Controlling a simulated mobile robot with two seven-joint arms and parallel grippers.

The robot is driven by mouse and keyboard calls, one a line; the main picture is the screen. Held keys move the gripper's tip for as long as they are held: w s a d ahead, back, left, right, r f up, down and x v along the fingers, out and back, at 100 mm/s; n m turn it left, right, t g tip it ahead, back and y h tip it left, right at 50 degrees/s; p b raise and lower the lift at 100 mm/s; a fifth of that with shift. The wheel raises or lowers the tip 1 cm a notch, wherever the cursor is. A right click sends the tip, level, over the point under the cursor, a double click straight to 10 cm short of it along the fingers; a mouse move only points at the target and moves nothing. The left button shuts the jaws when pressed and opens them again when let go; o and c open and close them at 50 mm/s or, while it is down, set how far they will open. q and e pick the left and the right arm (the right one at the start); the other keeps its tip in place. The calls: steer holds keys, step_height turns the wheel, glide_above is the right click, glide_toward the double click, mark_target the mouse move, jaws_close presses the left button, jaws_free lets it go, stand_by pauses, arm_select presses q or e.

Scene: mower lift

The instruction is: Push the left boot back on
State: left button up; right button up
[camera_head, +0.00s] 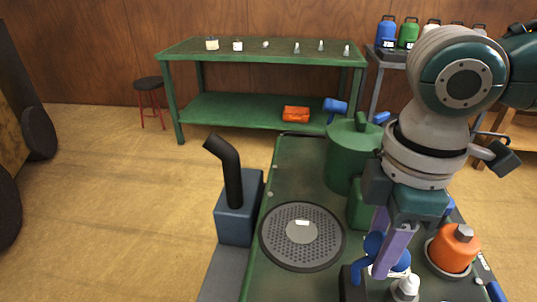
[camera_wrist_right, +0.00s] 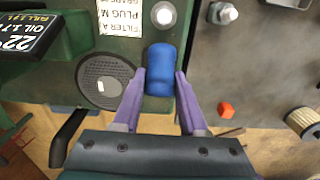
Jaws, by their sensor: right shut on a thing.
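The blue boot (camera_wrist_right: 160,70) is a rounded blue piece in the right wrist view, between the two purple fingers of my right gripper (camera_wrist_right: 160,92). The fingers are shut on its sides. In the head view, my right gripper (camera_head: 385,262) points down at the right part of the green mower deck, and blue parts of the boot (camera_head: 373,245) show beside the purple fingers. The fingers partly hide the boot and what lies under it. I cannot tell whether it touches the plug below. My left gripper is not in view.
The deck carries a round perforated grille (camera_head: 302,236), a green tank (camera_head: 345,158), an orange-capped container (camera_head: 455,248) and a white-topped fitting (camera_head: 406,288) close to the gripper. A black exhaust pipe (camera_head: 225,170) stands left. A green workbench (camera_head: 262,50) stands behind.

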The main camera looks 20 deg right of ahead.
steer(key=shift+s+d+f, duration=0.4)
steer(key=shift+s+d, duration=0.1)
steer(key=shift+d, duration=0.35)
steer(key=shift+s+d+f, duration=0.45)
steer(key=shift+s+d, duration=0.1)
steer(key=shift+d, duration=0.25)
steer(key=shift+s+d+f, duration=0.4)
steer(key=shift+s+d, duration=0.1)
steer(key=shift+d, duration=0.35)
steer(key=shift+s+d+f, duration=0.25)
steer(key=shift+d+f, duration=0.15)
steer(key=shift+f, duration=0.15)
steer(key=shift+s+d+f, duration=0.2)
steer(key=shift+d+f, duration=0.15)
steer(key=shift+f, duration=0.15)
steer(key=o, duration=0.6)
steer(key=shift+c, duration=0.2)
steer(key=shift+o, duration=1.4)
